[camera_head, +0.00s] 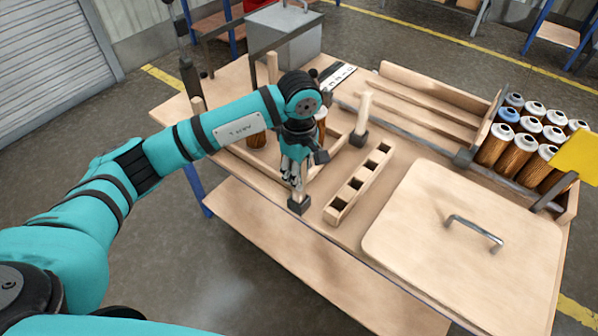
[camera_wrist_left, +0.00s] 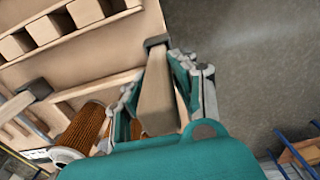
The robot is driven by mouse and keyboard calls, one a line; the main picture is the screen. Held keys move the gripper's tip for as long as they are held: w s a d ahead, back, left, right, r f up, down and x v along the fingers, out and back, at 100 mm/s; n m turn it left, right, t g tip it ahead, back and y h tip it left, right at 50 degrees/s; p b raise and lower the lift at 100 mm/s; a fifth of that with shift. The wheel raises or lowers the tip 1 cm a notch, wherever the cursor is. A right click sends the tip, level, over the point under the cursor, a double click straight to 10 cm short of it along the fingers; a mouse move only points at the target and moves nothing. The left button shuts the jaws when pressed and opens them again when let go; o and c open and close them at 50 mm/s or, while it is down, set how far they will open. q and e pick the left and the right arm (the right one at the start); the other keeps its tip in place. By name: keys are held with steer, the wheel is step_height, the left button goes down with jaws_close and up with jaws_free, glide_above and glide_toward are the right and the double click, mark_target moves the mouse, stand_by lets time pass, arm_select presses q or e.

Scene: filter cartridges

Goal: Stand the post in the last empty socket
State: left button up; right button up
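A pale wooden post (camera_head: 298,190) stands upright with its lower end at a dark square socket (camera_head: 299,205) near the table's front edge. My left gripper (camera_head: 296,176) is over it, pointing down, with its fingers close against both sides of the post. In the left wrist view the post (camera_wrist_left: 157,105) runs between the two fingers (camera_wrist_left: 158,88) to the dark socket (camera_wrist_left: 157,42). How deep it sits is hard to tell. Another post (camera_head: 364,112) stands in a dark socket (camera_head: 358,139) further back. My right gripper is not in view.
A wooden rack (camera_head: 338,209) with several empty square holes lies just right of the gripper. A lid with a handle (camera_head: 420,238) covers the right side. Filter cartridges (camera_head: 495,145) fill a crate at far right. One cartridge (camera_wrist_left: 85,127) stands close beside my gripper.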

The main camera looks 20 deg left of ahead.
arm_select(q)
steer(key=o, duration=0.5)
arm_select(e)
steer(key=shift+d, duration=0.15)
arm_select(q)
step_height(320, 180, up, 12)
steer(key=shift+r, duration=0.1)
stand_by(0.6)
